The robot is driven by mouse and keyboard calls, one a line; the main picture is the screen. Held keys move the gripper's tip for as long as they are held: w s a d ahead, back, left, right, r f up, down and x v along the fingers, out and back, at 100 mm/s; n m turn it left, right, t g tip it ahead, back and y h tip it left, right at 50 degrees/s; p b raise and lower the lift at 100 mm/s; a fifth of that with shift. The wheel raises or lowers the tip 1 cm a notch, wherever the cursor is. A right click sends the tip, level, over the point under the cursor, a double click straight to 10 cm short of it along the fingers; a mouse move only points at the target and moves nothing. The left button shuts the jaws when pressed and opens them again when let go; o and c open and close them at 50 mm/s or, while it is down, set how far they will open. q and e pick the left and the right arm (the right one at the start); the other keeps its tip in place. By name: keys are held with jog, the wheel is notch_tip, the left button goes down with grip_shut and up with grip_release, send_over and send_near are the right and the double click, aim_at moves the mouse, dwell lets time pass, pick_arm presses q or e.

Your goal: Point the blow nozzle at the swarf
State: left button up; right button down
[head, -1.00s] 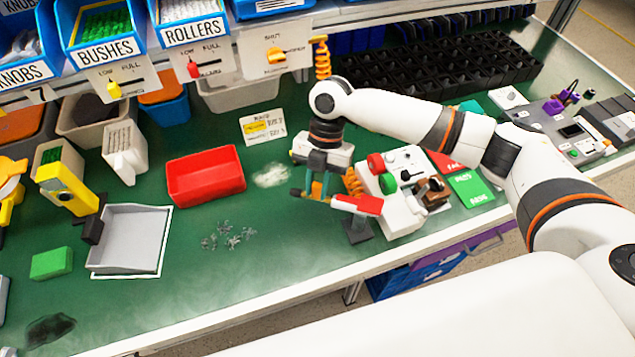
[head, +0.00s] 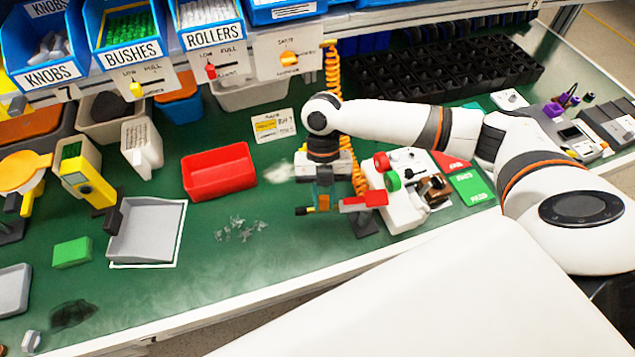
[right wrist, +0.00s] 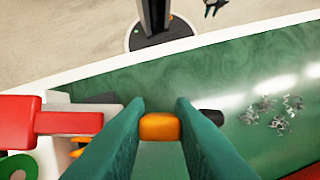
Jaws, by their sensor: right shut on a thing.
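The blow nozzle has a red body (head: 362,201) and a black tip (head: 299,211). My right gripper (head: 322,202) is shut on its orange middle part and holds it above the bench. The tip points left and slightly towards the front edge. In the right wrist view, the orange part (right wrist: 160,127) sits between the teal fingers, with the black tip (right wrist: 213,117) on the right. The swarf (head: 241,232), grey curled chips, lies on the green bench to the left of the tip, apart from it; it also shows in the right wrist view (right wrist: 276,111). My left gripper is out of view.
A red tray (head: 219,178) lies behind the swarf. A grey dustpan-like tray (head: 148,232) and a green block (head: 72,252) are at left. A white fixture (head: 400,205) stands right of the gripper. An orange coiled hose (head: 332,75) hangs behind. Bench in front of the swarf is clear.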

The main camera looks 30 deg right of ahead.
jog(key=c, duration=1.2)
grip_release()
jog(key=shift+c, duration=0.2)
jog(key=shift+w+r, duration=0.2)
jog(key=shift+r, duration=0.1)
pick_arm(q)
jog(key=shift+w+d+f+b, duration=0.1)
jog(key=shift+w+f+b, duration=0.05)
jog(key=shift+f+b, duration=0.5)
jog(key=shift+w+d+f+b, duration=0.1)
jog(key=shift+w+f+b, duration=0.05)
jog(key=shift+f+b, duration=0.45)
pick_arm(e)
jog(key=v, duration=1.1)
jog(key=shift+r, duration=0.2)
jog(key=shift+d+f, duration=0.1)
